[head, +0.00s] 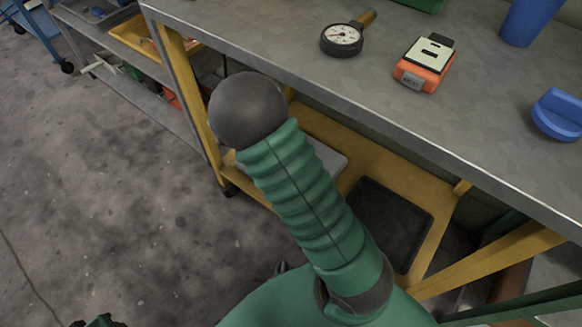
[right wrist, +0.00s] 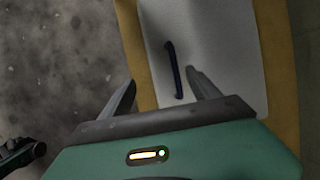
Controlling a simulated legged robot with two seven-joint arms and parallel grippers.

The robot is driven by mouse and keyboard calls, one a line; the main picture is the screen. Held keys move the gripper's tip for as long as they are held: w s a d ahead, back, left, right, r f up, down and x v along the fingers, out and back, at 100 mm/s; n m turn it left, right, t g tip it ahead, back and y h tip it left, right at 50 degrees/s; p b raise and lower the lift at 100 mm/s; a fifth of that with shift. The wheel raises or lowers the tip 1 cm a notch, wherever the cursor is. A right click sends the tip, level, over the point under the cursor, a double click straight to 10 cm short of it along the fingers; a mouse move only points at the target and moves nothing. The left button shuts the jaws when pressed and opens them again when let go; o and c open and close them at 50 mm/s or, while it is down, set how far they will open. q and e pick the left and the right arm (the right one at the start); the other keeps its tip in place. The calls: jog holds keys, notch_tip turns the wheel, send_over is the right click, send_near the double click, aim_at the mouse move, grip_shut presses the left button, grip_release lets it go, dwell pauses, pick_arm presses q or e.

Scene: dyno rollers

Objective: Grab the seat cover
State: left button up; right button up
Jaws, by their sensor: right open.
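A pale grey-white flat piece (right wrist: 222,45) lies over the yellow frame in the right wrist view, with a slim dark blue handle-like strip (right wrist: 174,68) on it. It may be the seat cover, but I cannot tell for sure. Part of a pale flat piece (head: 327,158) also shows on the lower shelf in the head view, mostly behind my green arm. My right gripper (right wrist: 160,76) is open and empty, its fingers over the near part of the pale piece, with the strip between them. I cannot tell the gap to it. My left gripper is not in view.
The grey workbench (head: 480,110) carries a round gauge (head: 342,39), an orange device (head: 424,64) and blue items (head: 558,113). A dark mat (head: 392,222) lies on the yellow lower shelf (head: 432,205). The bench edge overhangs the shelf. Concrete floor at left is clear.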

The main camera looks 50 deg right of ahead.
jog(key=b+x, duration=0.1)
jog(key=x, duration=0.1)
jog(key=b+x, duration=0.1)
jog(key=x, duration=0.1)
jog(key=b+x, duration=0.1)
jog(key=x, duration=0.1)
jog(key=shift+w+d+r, duration=0.1)
jog(key=shift+w+d, duration=0.2)
jog(key=shift+d, duration=0.05)
jog(key=shift+r, duration=0.1)
jog(key=c, duration=1.4)
grip_shut()
